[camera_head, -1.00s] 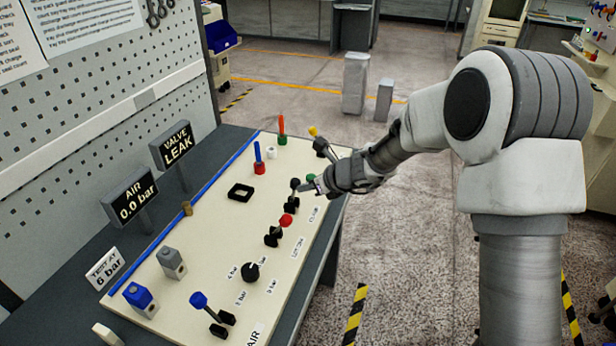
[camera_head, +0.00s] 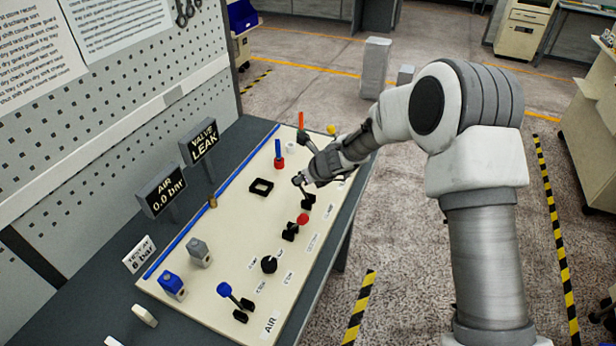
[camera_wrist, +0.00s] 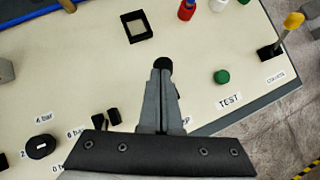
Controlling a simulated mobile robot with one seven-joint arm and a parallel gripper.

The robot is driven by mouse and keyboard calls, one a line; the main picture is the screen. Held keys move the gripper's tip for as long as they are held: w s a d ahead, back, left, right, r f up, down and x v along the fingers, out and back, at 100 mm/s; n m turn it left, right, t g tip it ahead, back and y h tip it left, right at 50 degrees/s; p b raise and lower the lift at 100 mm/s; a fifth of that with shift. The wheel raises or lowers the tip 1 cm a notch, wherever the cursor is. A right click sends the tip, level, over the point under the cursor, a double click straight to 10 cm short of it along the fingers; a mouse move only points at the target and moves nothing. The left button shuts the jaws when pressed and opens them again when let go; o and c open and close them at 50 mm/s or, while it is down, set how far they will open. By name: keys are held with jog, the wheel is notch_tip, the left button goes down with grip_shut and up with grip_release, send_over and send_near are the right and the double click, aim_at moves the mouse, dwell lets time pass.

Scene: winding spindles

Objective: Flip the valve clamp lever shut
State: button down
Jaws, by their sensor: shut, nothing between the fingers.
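A black-knobbed lever (camera_head: 298,180) stands on the cream panel (camera_head: 225,247) in the head view, its knob leaning left, toward the pegboard side, over its black base. In the wrist view its black knob (camera_wrist: 161,63) shows right at my fingertips, and the gripper hides its base. A label partly hidden by my gripper ends in "P". My gripper (camera_head: 307,179) is shut with nothing held, close against the right side of the knob in the head view; I cannot tell whether it touches. The "VALVE LEAK" sign (camera_head: 199,143) stands at the panel's back edge.
A red-knobbed lever (camera_head: 302,219), a black dial (camera_head: 269,265) and a blue-knobbed lever (camera_head: 225,290) stand nearer. A green button (camera_wrist: 221,76) and a yellow-knobbed lever (camera_wrist: 292,21) lie to the right in the wrist view. A black square frame (camera_head: 261,187) sits left of my gripper.

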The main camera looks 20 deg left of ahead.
jog(key=shift+a, duration=0.3)
jog(key=shift+a, duration=0.15)
dwell(0.4)
jog(key=shift+r, duration=0.15)
